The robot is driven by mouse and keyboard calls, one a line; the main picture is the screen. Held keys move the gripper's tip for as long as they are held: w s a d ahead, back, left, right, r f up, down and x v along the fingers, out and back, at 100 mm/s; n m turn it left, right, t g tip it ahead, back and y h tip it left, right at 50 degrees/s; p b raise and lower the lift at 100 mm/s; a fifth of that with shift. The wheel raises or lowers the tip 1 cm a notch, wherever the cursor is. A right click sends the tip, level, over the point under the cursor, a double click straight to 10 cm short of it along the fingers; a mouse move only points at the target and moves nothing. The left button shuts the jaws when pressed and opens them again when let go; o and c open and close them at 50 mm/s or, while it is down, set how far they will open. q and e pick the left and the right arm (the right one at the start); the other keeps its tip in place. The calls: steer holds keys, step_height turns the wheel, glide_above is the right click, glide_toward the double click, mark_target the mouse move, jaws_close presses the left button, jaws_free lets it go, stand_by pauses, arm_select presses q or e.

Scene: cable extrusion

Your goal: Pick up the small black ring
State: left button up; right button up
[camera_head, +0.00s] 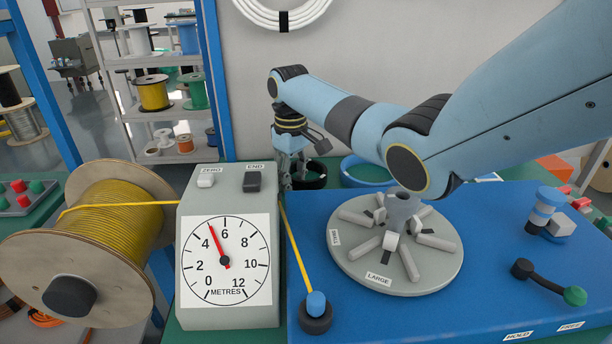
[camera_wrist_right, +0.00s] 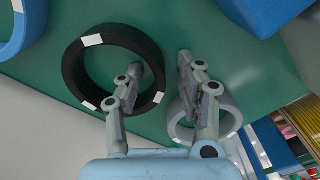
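The small black ring (camera_wrist_right: 74,72) lies flat on the green surface and carries white labels. In the head view the black ring (camera_head: 314,183) sits behind the blue table, partly hidden by my right gripper. My right gripper (camera_wrist_right: 160,68) is open, fingers pointing down. In the wrist view one finger appears over the ring's opening and the other just outside its right wall, so the wall lies between them. I cannot tell whether either finger touches it. The right gripper (camera_head: 291,180) also shows in the head view. My left gripper is not in view.
A grey ring (camera_wrist_right: 183,128) lies close beside the right finger. A blue ring (camera_head: 362,181) lies right of the black one. The grey meter box (camera_head: 228,313) with dial stands left, by a spool of yellow cable (camera_head: 110,225). A round grey plate (camera_head: 440,277) sits on the blue table.

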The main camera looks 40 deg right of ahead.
jaws_close()
